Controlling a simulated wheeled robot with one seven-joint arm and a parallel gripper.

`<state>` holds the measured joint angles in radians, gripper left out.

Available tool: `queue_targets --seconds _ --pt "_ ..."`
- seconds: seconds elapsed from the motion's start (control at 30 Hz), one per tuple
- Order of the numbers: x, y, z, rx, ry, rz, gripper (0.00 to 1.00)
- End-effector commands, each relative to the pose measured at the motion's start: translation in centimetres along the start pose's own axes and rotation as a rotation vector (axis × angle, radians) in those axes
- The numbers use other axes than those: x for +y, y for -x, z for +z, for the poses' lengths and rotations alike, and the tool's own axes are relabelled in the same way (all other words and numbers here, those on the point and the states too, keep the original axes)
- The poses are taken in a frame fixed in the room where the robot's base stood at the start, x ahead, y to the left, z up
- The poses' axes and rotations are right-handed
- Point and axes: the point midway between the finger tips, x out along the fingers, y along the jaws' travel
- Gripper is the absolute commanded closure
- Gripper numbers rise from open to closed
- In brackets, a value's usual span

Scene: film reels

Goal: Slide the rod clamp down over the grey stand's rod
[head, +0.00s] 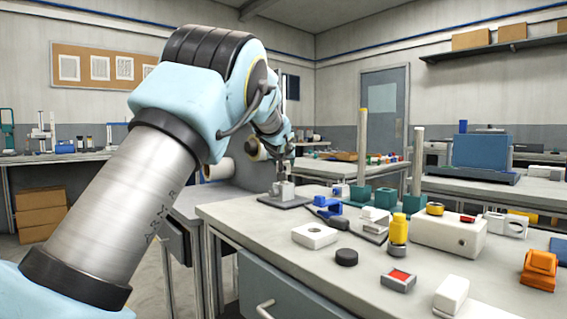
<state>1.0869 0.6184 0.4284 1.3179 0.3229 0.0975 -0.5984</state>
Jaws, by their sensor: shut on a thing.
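My gripper (284,168) points down at the far left end of the near workbench, small in view. It is shut on a small light grey block, which looks like the rod clamp (284,190). The clamp is right over a flat dark grey base plate (298,204), apparently the grey stand's. The stand's rod cannot be made out behind my arm and gripper. I cannot tell whether the clamp is around the rod, or whether it touches the plate.
The bench's front left is clear.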

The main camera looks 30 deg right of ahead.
Motion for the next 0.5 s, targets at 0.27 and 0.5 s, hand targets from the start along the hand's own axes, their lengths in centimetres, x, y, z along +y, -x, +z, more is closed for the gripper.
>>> queue_targets --seconds 0.27,0.5 --pt "0.0 -0.6 1.4 0.001 0.000 0.000 1.00" --pt "0.0 -1.0 2.5 0.001 0.000 0.000 1.00"
